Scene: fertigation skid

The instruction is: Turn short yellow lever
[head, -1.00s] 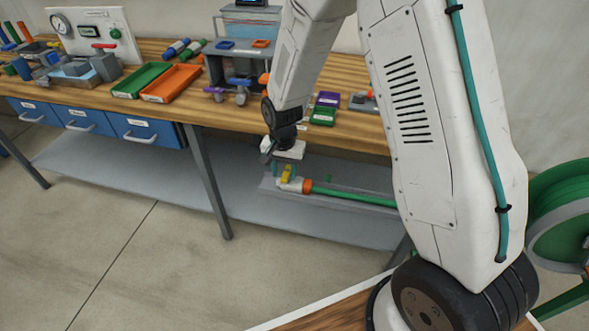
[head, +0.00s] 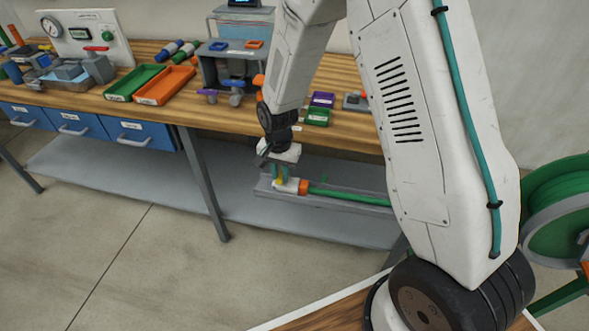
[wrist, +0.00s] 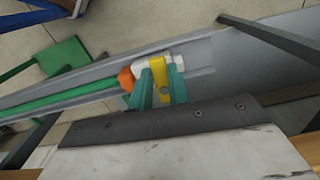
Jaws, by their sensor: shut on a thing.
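The short yellow lever (wrist: 159,63) sits on a white valve body (wrist: 141,60) with an orange collar (wrist: 126,79), joined to a green pipe. In the head view the lever (head: 281,179) is small and partly hidden by my fingers. My gripper (head: 280,172) reaches down to it from above, below the bench top. In the wrist view the two teal fingers of my gripper (wrist: 161,88) stand on either side of the lever and are shut on it.
The green pipe (head: 345,198) runs right along a grey channel (head: 325,202) on the lower shelf (head: 120,193). A bench leg (head: 206,190) stands to the left. A green hose reel (head: 555,210) is at the right.

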